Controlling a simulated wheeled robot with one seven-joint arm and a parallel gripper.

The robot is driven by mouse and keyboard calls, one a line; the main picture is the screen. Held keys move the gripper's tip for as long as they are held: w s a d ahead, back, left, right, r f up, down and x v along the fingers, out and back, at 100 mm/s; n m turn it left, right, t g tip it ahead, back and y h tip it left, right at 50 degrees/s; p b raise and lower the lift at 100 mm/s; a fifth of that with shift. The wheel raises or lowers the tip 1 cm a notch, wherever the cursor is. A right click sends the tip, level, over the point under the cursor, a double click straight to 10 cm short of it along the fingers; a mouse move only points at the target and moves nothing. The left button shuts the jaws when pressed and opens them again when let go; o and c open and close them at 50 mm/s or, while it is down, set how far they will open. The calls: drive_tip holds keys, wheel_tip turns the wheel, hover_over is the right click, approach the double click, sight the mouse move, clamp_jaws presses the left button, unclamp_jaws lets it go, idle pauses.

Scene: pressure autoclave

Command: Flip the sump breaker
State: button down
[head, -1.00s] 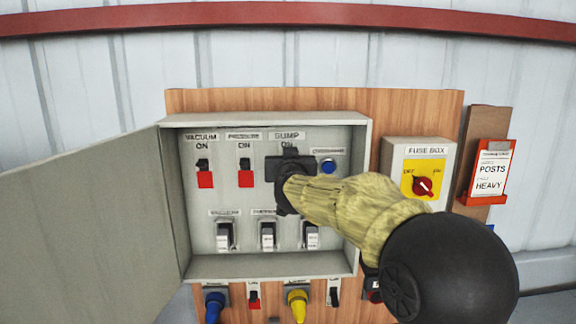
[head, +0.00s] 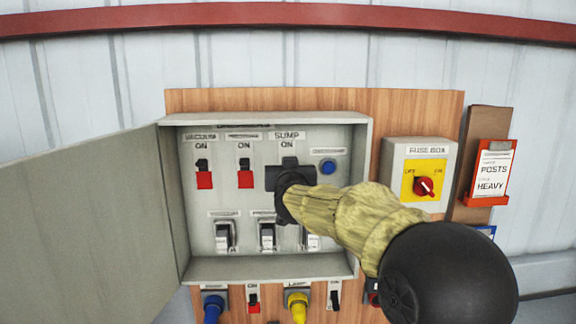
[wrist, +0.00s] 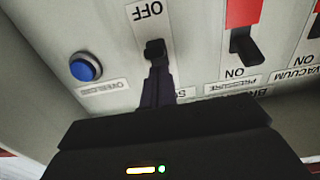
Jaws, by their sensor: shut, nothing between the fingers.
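The sump breaker sits under the SUMP ON label (head: 287,140) in the open panel; my gripper covers it in the head view. In the wrist view, which is upside down, the black end of the sump breaker (wrist: 154,47) shows right beside an OFF mark. My gripper (wrist: 157,68) is shut and empty, its fingertips at or against the breaker; I cannot tell if they touch. In the head view my gripper (head: 283,178) is in front of the sump column. The breaker's exact position is partly hidden.
The vacuum breaker (head: 204,174) and pressure breaker (head: 245,174) are to the left. A blue button (head: 328,167) is close on the right. Several lower switches sit beneath. The panel door (head: 90,210) stands open left; the fuse box (head: 418,175) is right of the panel.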

drive_tip(key=shift+s+r, duration=0.1)
drive_tip(key=shift+s+r+p, duration=0.2)
drive_tip(key=shift+s+r, duration=0.1)
drive_tip(key=shift+s, duration=0.4)
drive_tip(key=shift+s+r+p, duration=0.15)
drive_tip(key=shift+s+r, duration=0.1)
drive_tip(key=shift+s, duration=0.45)
drive_tip(key=shift+s, duration=0.1)
drive_tip(key=s, duration=0.5)
drive_tip(key=shift+s, duration=0.4)
drive_tip(key=shift+f, duration=0.1)
drive_tip(key=s+d+f+g, duration=0.25)
drive_tip(key=s+f, duration=0.25)
drive_tip(key=f, duration=0.4)
drive_tip(key=s+d+f+n+g+y, duration=0.15)
drive_tip(key=s+f+g, duration=0.25)
drive_tip(key=f, duration=0.6)
drive_tip(key=s+d+f+m+g+h, duration=0.15)
drive_tip(key=s+f+g, duration=0.3)
drive_tip(key=f, duration=0.45)
drive_tip(key=s+d+f+g, duration=0.4)
drive_tip(key=s+f, duration=0.4)
drive_tip(key=s, duration=0.4)
drive_tip(key=shift+s+d, duration=0.15)
drive_tip(key=shift+d, duration=0.35)
